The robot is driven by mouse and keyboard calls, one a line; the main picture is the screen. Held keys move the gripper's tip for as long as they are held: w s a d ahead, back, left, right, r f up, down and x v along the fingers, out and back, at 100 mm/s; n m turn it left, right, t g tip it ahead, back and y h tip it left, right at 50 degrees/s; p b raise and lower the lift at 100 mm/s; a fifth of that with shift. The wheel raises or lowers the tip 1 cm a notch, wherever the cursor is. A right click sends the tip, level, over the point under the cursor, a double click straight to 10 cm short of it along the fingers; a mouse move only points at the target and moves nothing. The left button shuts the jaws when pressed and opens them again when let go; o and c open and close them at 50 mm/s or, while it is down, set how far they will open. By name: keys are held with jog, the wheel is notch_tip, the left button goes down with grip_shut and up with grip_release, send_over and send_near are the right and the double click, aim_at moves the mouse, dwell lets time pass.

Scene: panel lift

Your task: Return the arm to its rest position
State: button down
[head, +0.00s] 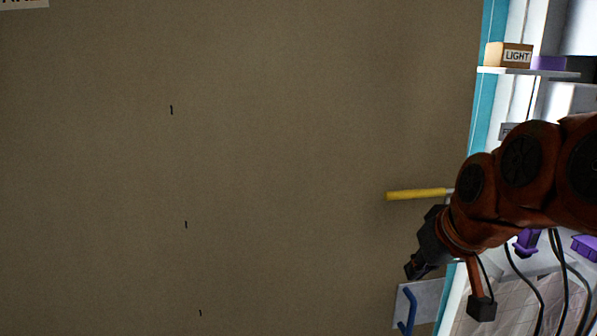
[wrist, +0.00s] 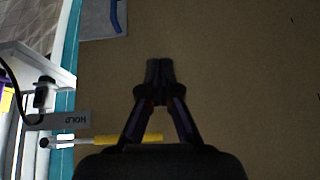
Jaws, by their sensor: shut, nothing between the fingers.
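My arm (head: 522,172) is orange-brown and reaches in from the right edge of the head view. My gripper (head: 412,272) is black and points down and left, in front of the large brown panel (head: 280,150). In the wrist view my gripper (wrist: 159,66) has its fingertips together, with nothing between them and the brown panel (wrist: 240,60) behind. A yellow rod (head: 418,194) sticks out to the left just above my gripper. It also shows in the wrist view (wrist: 150,137), partly behind a finger.
A blue handle (head: 408,312) on a grey plate lies below my gripper. A shelf (head: 515,71) with a box marked LIGHT stands at the upper right. Black cables hang below my arm.

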jog(key=s+a+f+m+g+h, duration=0.1)
jog(key=s+f+g, duration=0.8)
jog(key=s+f, duration=1.25)
notch_tip(320, 180, up, 21)
jog(key=t+p, duration=0.1)
jog(key=p, duration=1.8)
jog(key=shift+s+a+r, duration=0.2)
